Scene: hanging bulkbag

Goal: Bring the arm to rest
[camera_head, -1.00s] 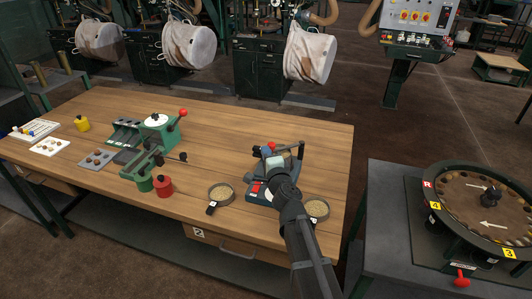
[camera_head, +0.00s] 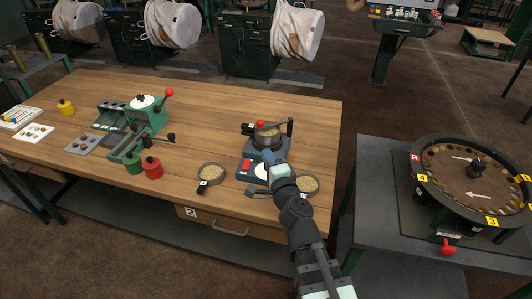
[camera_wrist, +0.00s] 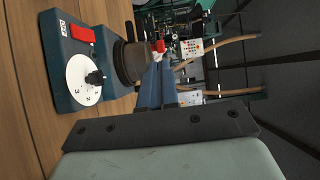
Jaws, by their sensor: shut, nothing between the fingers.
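My arm reaches over the front right of the wooden table (camera_head: 215,130). My gripper (camera_head: 267,156) points away from the camera, close to a blue bench device. In the wrist view its blue fingers (camera_wrist: 157,84) are together with nothing between them. The blue device (camera_wrist: 58,22) has a white dial (camera_wrist: 84,88) with a black knob and a red switch (camera_wrist: 81,34). A dark round pan (camera_wrist: 130,62) with a red knob sits on it. The fingers appear beside the pan; I cannot tell whether they touch it.
Two shallow grain-filled pans, one left (camera_head: 211,172) and one right (camera_head: 307,185), flank the device. A green machine (camera_head: 140,120) and red pot (camera_head: 152,168) stand farther left. A round carousel (camera_head: 478,190) sits on a grey bench at right. Mid-table is mostly clear.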

